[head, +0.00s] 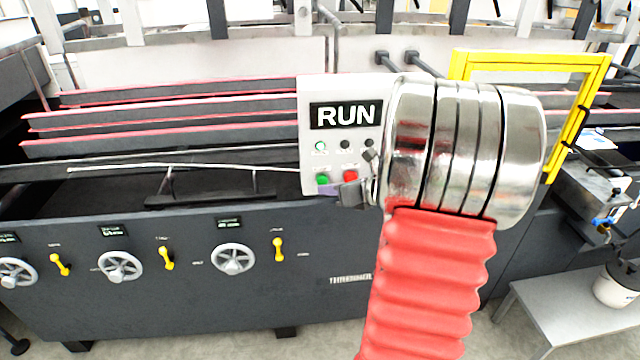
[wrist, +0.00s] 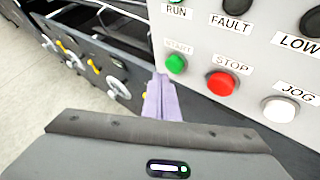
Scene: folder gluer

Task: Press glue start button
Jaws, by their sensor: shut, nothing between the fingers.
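The green START button (head: 322,179) is on the light grey control panel (head: 307,110), left of the red STOP button (head: 351,177). In the wrist view the green button (wrist: 176,64) and red button (wrist: 222,85) show clearly under their labels. My gripper (head: 331,189) is shut and empty. Its purple fingers (wrist: 160,82) point at the panel, with the tips just below and left of the green button. I cannot tell whether they touch the panel. The panel's screen (head: 346,114) reads RUN, and a green lamp (head: 320,146) shows beneath it.
A white JOG button (wrist: 279,109) sits right of STOP. Dark FAULT and LOW lamps are above. Handwheels (head: 233,259) and yellow levers (head: 278,248) line the machine's front. A yellow frame (head: 530,60) stands right of my arm. Clear floor shows at the wrist view's left.

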